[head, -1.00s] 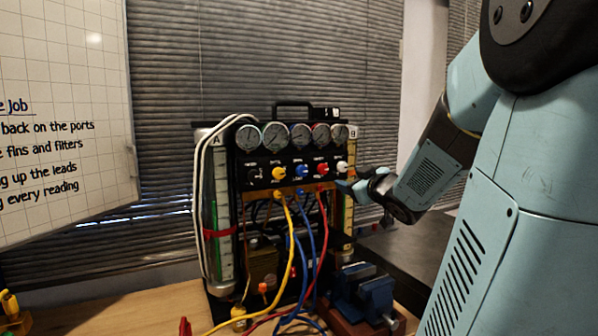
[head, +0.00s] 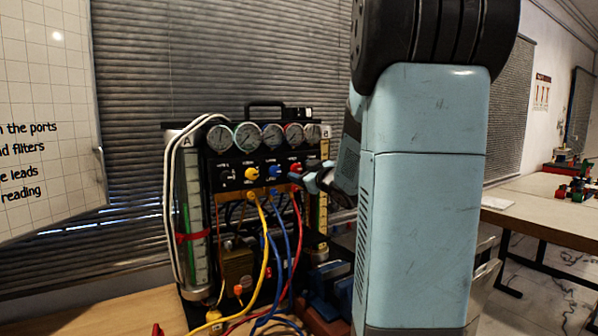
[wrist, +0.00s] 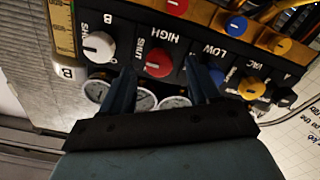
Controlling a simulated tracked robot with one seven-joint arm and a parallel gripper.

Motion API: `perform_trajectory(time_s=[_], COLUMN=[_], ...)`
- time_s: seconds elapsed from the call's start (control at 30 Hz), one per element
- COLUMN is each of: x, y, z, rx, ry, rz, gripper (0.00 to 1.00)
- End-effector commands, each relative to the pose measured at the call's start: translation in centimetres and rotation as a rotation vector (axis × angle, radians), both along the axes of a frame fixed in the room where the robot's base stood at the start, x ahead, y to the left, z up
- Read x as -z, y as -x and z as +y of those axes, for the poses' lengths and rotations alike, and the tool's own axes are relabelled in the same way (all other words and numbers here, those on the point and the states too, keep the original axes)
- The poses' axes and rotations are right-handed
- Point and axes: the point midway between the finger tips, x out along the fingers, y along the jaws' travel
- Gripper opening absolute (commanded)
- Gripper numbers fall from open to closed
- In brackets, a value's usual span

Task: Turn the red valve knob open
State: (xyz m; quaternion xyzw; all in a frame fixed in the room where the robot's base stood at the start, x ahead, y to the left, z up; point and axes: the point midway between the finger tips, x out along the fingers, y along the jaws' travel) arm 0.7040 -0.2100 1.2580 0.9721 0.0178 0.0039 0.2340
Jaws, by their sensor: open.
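The red valve knob (wrist: 158,64) sits on the black gauge panel, beside the labels SHUT and HIGH, which appear upside down in the wrist view. My gripper (wrist: 161,72) is open, with one finger on each side of the red knob in that view. I cannot tell whether either finger touches it. In the head view the red knob (head: 296,168) shows just above my gripper (head: 301,178), which is at the panel's right part. My arm hides some of the panel's right side there.
A blue knob (wrist: 216,78) is close to my right finger, with a yellow knob (wrist: 252,88) beyond. A white knob (wrist: 100,46) lies to the left. Round gauges (head: 272,136) line the panel's top. Yellow, blue and red hoses (head: 294,240) hang below. A workbench (head: 110,318) is under the rig.

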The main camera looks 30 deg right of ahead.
Motion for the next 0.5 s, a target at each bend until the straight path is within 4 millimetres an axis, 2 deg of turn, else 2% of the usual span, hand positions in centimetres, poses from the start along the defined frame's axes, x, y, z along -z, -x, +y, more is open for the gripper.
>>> perform_trajectory(time_s=[0.2, 0.5], x=[0.0, 0.0], y=[-2.2, -2.7], z=[0.0, -0.1], rx=[0.000, 0.002], ry=[0.000, -0.001], rz=[0.000, 0.000], gripper=[0.61, 0.61])
